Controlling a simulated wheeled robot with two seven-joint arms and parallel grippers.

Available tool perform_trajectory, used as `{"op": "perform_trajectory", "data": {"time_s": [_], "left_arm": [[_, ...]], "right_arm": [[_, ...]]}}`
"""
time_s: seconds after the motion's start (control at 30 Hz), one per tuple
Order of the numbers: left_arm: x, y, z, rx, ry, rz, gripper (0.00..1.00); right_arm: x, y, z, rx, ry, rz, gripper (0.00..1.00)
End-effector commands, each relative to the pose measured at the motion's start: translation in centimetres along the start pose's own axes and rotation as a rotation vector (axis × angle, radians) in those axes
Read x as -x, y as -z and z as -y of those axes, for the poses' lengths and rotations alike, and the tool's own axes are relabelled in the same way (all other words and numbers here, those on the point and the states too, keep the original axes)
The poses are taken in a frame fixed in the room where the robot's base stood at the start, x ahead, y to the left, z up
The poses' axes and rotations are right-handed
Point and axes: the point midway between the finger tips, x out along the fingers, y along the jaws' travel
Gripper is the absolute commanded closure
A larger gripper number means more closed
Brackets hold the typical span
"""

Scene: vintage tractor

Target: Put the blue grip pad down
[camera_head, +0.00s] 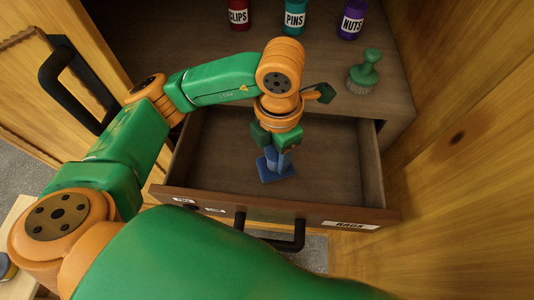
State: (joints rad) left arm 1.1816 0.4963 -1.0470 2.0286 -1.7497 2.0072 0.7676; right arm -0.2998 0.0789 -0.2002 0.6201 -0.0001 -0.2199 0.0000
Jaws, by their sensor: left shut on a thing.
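The blue grip pad (274,172) shows in the head view, a blue block with a wider flat foot and an upright part. My left gripper (277,147) is shut on its upper part and points down into the open drawer (330,165). The pad is over or on the drawer floor, in the middle of the drawer; I cannot tell whether it touches the floor. My gripper hides the top of the pad. My right gripper is not in view.
The drawer front (290,211) has a black handle (285,240). On the surface behind stand a red jar (238,14), a blue-green jar (294,16), a purple jar (352,19) and a green brush (364,72). The drawer's right part is bare. Wooden panels flank it.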

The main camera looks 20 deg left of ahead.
Motion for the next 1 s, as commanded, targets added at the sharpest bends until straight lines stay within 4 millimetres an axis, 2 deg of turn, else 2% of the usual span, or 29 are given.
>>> {"op": "perform_trajectory", "data": {"time_s": [0.23, 0.63, 0.67, 0.73, 0.77, 1.0], "left_arm": [[-4.7, 0.1, 0.0, 0.001, 0.000, -0.003, 1.00], [-5.6, 0.0, -0.1, -0.001, -0.001, 0.001, 1.00], [-5.5, 0.0, -0.1, -0.001, -0.001, 0.001, 0.42], [-5.5, 0.0, -0.1, -0.001, -0.001, 0.001, 0.23], [-5.5, 0.0, -0.1, -0.001, -0.001, 0.001, 0.17], [-5.4, 0.0, -0.1, -0.001, -0.001, 0.001, 0.17]], "right_arm": [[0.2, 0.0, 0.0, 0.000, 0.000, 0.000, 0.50], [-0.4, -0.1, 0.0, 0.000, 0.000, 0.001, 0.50], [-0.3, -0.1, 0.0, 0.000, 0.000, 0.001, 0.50], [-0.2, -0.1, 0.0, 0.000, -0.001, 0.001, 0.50], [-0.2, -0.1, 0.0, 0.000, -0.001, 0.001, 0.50], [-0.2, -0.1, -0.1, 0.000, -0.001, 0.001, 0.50]]}}
